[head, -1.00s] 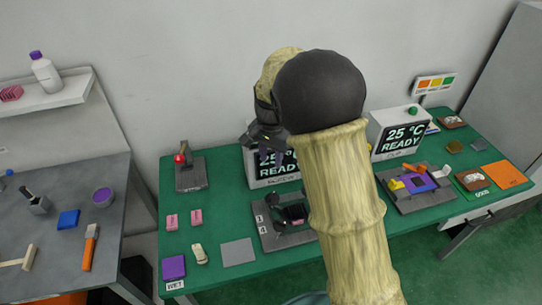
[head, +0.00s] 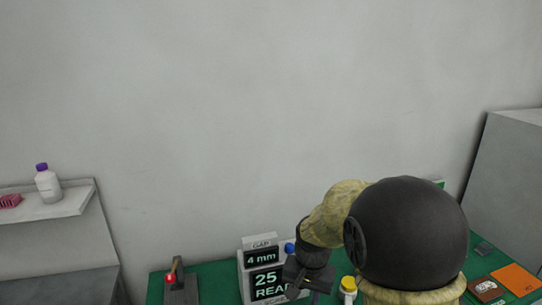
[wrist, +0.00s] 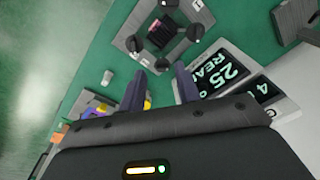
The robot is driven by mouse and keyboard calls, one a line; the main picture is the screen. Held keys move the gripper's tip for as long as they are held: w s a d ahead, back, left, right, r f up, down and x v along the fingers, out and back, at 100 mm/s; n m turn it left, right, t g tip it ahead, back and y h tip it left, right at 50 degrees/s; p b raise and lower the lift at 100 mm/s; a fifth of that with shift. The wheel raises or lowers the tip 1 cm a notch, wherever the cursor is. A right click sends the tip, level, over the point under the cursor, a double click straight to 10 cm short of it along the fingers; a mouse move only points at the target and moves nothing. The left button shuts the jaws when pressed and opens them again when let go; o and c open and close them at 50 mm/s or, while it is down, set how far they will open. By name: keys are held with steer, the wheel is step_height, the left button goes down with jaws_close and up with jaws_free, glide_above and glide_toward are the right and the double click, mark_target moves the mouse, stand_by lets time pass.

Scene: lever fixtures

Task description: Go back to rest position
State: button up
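My gripper (head: 308,283) hangs low in the head view, in front of the right side of a display box (head: 263,276) reading "4 mm" and "25 REA...". In the wrist view my gripper (wrist: 159,82) has its two dark fingers apart, with nothing between them. The same display box (wrist: 222,72) shows beyond the right finger, turned on its side. My arm's dark round joint and pale links fill the lower right of the head view and hide part of the table.
A red-knobbed lever fixture (head: 173,281) stands on the green table (head: 215,272), left of the display. A dark fixture with several round black parts (wrist: 163,32) lies on the table in the wrist view. A shelf (head: 70,203) holds a white bottle (head: 48,186). Bare wall lies above.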

steer(key=s+d+n, duration=0.2)
steer(key=s+d, duration=0.1)
steer(key=s, duration=0.3)
steer(key=s+d+n+t, duration=0.1)
steer(key=s+d, duration=0.3)
steer(key=s, duration=0.2)
steer(key=shift+f+n+t, duration=0.3)
steer(key=shift+f+n, duration=0.05)
steer(key=shift+n, duration=0.05)
steer(key=shift+s+a, duration=0.1)
stand_by(1.5)
